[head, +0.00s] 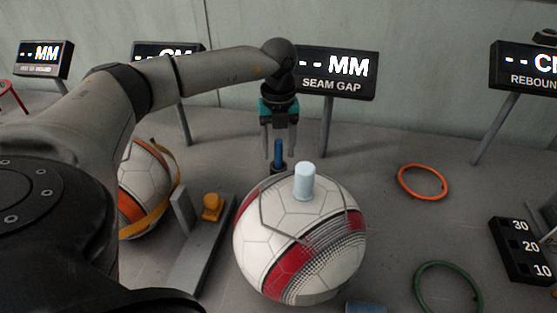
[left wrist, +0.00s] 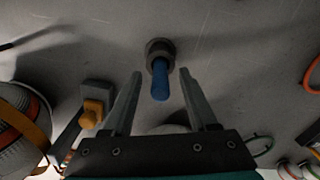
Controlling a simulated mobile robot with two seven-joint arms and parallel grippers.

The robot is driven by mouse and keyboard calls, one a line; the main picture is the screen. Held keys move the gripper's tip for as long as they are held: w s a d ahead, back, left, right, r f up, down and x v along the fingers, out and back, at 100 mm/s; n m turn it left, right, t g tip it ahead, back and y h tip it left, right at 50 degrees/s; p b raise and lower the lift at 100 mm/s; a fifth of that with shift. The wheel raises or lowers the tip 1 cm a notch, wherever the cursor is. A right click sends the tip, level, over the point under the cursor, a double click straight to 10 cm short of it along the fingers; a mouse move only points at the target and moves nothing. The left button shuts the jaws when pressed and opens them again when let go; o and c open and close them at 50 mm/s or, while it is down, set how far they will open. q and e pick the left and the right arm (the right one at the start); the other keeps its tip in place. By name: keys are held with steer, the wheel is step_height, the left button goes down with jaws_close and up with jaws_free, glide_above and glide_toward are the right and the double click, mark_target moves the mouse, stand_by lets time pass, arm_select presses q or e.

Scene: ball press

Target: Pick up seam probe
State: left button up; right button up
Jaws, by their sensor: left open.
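The seam probe looks to be the blue rod (head: 278,151) standing upright in a dark round holder (head: 279,167) behind the ball. In the left wrist view the blue rod (left wrist: 160,82) rises from the dark holder (left wrist: 159,48). My left gripper (head: 279,154) is open above it and points down, with a finger to each side of the rod in the head view. In the left wrist view the rod shows between and just beyond the open fingertips (left wrist: 160,75). I see no contact. My right gripper is not in view.
A white and red ball (head: 300,240) with a pale cylinder (head: 304,181) on top stands in front of the holder. A display reading SEAM GAP (head: 336,73) stands behind. An orange ring (head: 422,181) lies right, and a yellow knob (head: 212,206) sits left.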

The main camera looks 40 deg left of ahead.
arm_select(q)
jaws_close()
stand_by(0.5)
